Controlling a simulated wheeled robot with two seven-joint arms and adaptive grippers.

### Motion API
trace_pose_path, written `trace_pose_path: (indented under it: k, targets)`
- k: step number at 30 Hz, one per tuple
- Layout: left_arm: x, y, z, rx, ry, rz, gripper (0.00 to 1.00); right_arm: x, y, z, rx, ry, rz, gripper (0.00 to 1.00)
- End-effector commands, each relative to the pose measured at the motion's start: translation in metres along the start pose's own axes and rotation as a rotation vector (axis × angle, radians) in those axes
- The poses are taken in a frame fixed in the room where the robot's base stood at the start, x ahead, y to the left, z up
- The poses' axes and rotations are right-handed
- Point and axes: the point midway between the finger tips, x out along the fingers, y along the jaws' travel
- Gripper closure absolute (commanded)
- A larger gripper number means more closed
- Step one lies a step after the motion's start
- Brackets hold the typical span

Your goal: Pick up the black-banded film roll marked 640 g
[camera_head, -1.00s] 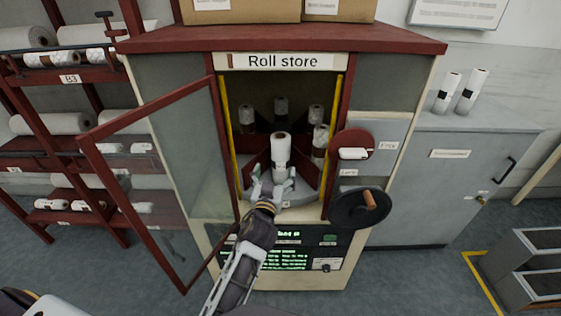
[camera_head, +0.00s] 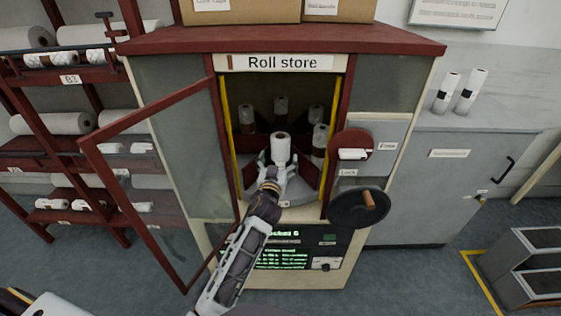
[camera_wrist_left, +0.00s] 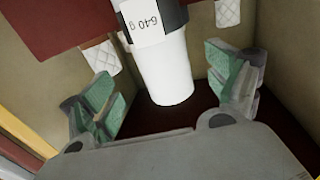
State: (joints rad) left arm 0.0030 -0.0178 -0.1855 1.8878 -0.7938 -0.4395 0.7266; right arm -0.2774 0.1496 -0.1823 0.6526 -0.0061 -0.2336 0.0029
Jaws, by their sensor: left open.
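The white film roll (camera_head: 281,148) stands upright at the front of the roll store's compartment. In the left wrist view the roll (camera_wrist_left: 161,70) has a black band and a label (camera_wrist_left: 145,22) reading "640 g", seen upside down. My left gripper (camera_head: 272,176) reaches through the store's opening, right in front of this roll. Its green-padded fingers (camera_wrist_left: 172,88) are open, one on each side of the roll's lower part, with gaps showing. In the head view my gripper hides the roll's lower part. My right gripper is not in view.
Other rolls stand behind, such as one at the right (camera_head: 319,140), among dark red dividers. The glass door (camera_head: 165,180) hangs open at left. A black handwheel (camera_head: 357,208) sits right of the opening. Two banded rolls (camera_head: 447,92) (camera_head: 471,92) stand on the counter.

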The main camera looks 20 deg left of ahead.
Motion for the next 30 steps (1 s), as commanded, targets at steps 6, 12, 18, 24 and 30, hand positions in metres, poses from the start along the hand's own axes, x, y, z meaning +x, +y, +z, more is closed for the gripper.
trace_pose_path:
  k: [6,12,18,24,30]
  targets:
    - [0.012,0.000,-0.001,0.000,0.001,0.000,0.11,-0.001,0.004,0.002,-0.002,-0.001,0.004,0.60]
    - [0.014,-0.001,-0.001,0.000,0.001,0.000,0.11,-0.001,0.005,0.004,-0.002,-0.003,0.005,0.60]
    - [0.014,-0.001,-0.001,0.000,0.001,0.000,0.11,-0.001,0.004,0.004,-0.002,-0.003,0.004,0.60]
    - [0.020,-0.001,0.000,0.002,0.000,0.000,0.11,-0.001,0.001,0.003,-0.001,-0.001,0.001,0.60]
    - [0.035,-0.003,0.001,0.003,0.002,0.000,0.11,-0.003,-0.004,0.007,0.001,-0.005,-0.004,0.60]
